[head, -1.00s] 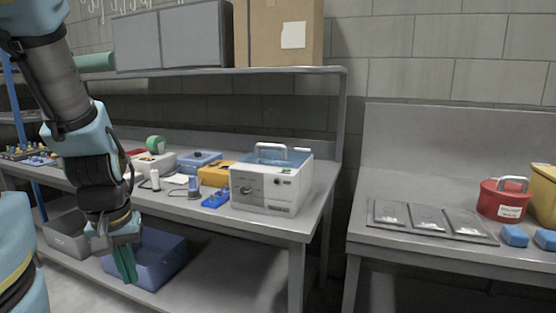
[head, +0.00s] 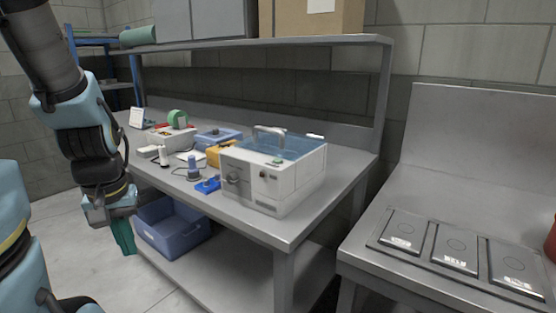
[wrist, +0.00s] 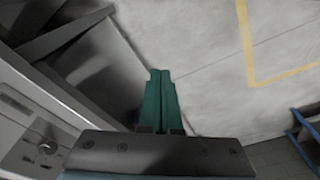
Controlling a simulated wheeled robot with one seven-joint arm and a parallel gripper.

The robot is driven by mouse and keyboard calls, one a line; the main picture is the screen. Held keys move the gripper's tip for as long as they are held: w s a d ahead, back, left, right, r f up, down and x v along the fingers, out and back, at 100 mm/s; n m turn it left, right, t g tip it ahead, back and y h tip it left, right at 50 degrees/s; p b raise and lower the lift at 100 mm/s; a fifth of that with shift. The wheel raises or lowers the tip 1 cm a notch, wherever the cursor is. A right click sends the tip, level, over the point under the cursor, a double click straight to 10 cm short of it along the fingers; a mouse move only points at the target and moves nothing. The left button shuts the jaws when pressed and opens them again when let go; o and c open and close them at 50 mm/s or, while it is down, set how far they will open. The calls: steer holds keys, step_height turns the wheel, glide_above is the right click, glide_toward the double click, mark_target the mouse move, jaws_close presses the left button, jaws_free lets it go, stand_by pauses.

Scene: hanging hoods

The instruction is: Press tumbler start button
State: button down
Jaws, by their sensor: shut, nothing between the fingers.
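The tumbler (head: 258,188) is a white box with a blue translucent lid and a grey handle on top. It stands at the near right corner of the workbench. Its front has a dark round knob (head: 232,179) and small dark controls to the right of it; I cannot tell which is the start button. In the wrist view part of the machine's front, with a knob (wrist: 48,147), shows at the lower left. My gripper (head: 127,250) has green fingers. It is shut and empty, pointing down in front of the bench, left of the tumbler and apart from it.
The workbench (head: 296,219) also holds a blue box, a yellow box, small bottles and a green roll. A blue bin (head: 178,236) sits on the lower shelf. A second bench (head: 375,266) with flat dark plates stands at the right. The floor is clear at left.

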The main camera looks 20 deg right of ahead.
steer(key=w+d+r+m+t+p, duration=0.2)
steer(key=w+d+r+m, duration=0.2)
steer(key=w+d+r, duration=0.15)
step_height(320, 180, up, 14)
steer(key=r+m+t+h+p, duration=0.1)
steer(key=m+t+h+p, duration=0.35)
steer(key=m, duration=0.45)
glide_above(278, 161)
steer(key=shift+a+f+y+b, duration=0.2)
steer(key=shift+f+y+b, duration=0.05)
steer(key=shift+y+b, duration=0.15)
step_height(278, 161, down, 8)
steer(key=b, duration=0.6)
steer(key=shift+r, duration=0.1)
steer(key=shift+f+b, duration=0.55)
steer(key=shift+b, duration=0.15)
steer(key=shift+f, duration=0.1)
steer(key=shift+f+b, duration=0.35)
steer(key=shift+b, duration=0.35)
